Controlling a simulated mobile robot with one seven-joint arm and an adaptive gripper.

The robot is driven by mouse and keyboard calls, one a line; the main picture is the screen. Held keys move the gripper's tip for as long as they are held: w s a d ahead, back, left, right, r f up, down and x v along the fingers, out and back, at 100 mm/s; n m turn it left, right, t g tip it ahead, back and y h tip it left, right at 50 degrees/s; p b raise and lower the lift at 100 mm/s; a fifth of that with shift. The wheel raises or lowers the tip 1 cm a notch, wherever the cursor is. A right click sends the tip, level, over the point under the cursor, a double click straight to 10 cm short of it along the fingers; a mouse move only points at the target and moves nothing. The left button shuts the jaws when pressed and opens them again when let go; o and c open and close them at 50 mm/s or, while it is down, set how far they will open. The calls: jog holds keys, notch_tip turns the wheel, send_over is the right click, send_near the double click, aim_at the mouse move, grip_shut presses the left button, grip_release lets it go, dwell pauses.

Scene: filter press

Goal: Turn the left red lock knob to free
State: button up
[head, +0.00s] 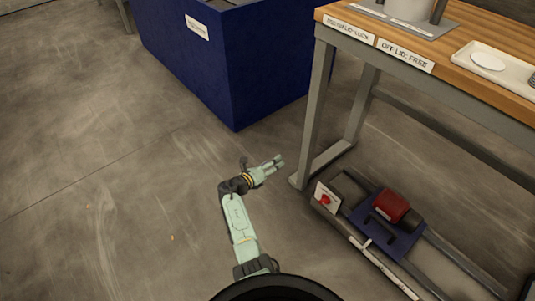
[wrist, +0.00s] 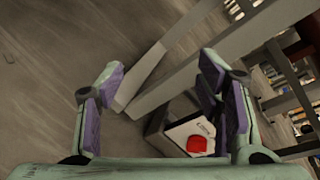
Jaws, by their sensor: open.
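One red knob (head: 325,199) shows on a white plate at the left end of the low frame under the bench. In the wrist view the red knob (wrist: 197,145) sits on its white plate, low and right of centre, close to the right finger. No second red knob shows, and the knob's setting is too small to read. My gripper (head: 280,162) is open and empty over the floor, left of the bench leg and apart from the knob. In the wrist view my gripper (wrist: 160,72) has its fingers spread wide.
The wooden bench (head: 450,50) carries signs reading "RED: LID LOCK" and "OFF: LID FREE" (head: 405,55). Its grey leg (head: 317,110) stands between my gripper and the space below. A red motor (head: 395,206) lies under it. A blue bin (head: 230,60) stands behind; floor at left is clear.

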jog(key=shift+m+t+y, duration=0.3)
jog(key=shift+m+y, duration=0.4)
jog(key=shift+m, duration=0.2)
jog(key=w+a+r, duration=0.2)
jog(key=a+r, duration=0.1)
jog(key=shift+r, duration=0.1)
